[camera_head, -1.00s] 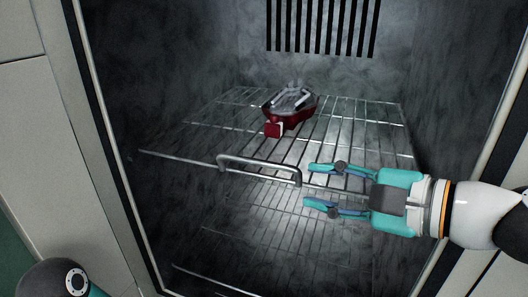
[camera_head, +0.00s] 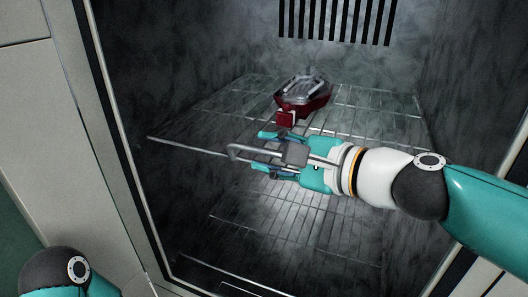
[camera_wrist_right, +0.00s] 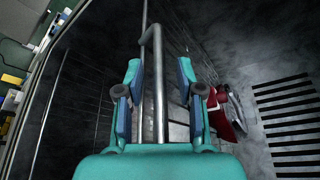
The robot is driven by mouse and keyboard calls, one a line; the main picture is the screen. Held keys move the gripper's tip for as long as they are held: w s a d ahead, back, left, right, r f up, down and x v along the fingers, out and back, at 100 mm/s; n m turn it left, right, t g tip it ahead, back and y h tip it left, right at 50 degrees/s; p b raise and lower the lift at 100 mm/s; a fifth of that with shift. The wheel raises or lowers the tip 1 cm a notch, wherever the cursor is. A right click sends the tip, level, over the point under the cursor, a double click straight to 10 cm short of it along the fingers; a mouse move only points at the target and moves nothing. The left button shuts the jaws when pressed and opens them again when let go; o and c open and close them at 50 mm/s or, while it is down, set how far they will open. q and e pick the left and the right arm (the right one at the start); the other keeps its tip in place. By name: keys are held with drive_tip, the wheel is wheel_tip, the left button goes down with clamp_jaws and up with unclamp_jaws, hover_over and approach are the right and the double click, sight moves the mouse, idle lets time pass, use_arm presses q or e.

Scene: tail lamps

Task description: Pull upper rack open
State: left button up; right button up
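The upper rack (camera_head: 190,147) is a wire shelf inside a dark chamber, with a grey bar handle (camera_head: 236,152) at its front. My right gripper (camera_head: 264,151) is at the handle, with one finger above and one below it. In the right wrist view the handle (camera_wrist_right: 158,85) runs between the two open fingers (camera_wrist_right: 158,90), with gaps on both sides. A red tail lamp (camera_head: 302,98) with a clear top lies on the rack; it also shows in the right wrist view (camera_wrist_right: 220,118). Of my left arm, only a joint shows at the bottom left; its gripper is out of view.
A lower rack (camera_head: 290,235) sits below the upper one. Light panels and the chamber's frame (camera_head: 112,130) border the opening on the left. A slotted vent (camera_head: 338,22) is on the back wall. The rack around the lamp looks clear.

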clamp_jaws()
idle(0.3)
